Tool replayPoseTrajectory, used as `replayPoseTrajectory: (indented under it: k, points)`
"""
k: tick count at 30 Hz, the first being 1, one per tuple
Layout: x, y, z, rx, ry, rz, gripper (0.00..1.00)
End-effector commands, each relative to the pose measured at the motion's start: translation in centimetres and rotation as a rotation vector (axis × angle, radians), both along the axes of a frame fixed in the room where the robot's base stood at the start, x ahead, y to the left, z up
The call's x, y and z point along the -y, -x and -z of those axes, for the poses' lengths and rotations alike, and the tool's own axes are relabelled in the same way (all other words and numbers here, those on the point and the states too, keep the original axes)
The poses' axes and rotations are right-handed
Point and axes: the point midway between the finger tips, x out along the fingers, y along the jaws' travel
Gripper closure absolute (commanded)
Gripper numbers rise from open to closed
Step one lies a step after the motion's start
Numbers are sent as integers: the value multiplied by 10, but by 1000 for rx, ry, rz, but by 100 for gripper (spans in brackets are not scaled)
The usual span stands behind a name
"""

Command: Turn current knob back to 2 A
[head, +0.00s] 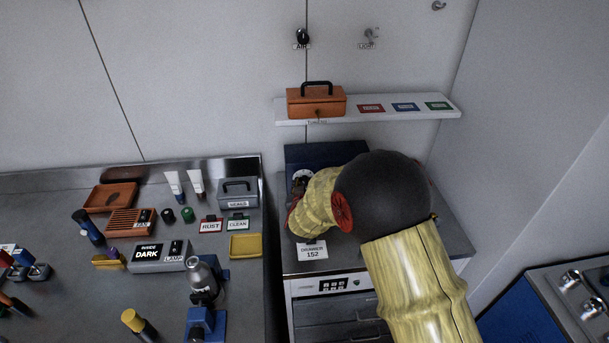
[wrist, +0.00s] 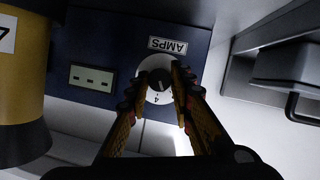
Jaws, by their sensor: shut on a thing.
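The AMPS knob (wrist: 159,77) is a dark knob on a white round dial, set in a dark blue panel (wrist: 119,48) under the AMPS label (wrist: 168,45). A figure 4 shows on the dial's rim; the other marks are hidden or too small, so I cannot tell the setting. My gripper (wrist: 158,82) is shut on the knob, one finger on each side. In the head view the blue panel (head: 318,154) stands on the cabinet top, and my arm covers most of it; the fingers are largely hidden there.
A small display (wrist: 92,78) sits beside the dial. A yellow cylinder (wrist: 25,70) stands close at the left of the wrist view. In the head view, a shelf (head: 380,112) with an orange box (head: 316,102) is above. A crowded bench (head: 60,300) lies left.

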Motion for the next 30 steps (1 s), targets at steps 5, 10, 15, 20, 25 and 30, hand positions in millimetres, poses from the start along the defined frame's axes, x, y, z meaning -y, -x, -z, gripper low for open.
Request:
replayPoseTrajectory:
  k: [5, 10, 15, 20, 25, 30]
  points:
    - [-2, 0, -3, 4, 143, -1, 100]
    - [-3, 0, -1, 8, 252, -1, 100]
    - [-2, 0, 0, 11, 327, -2, 100]
    - [-3, 0, 1, 13, 366, -1, 100]
    - [-3, 0, 1, 15, 383, -2, 100]
    - [-3, 0, 2, 15, 384, -2, 100]
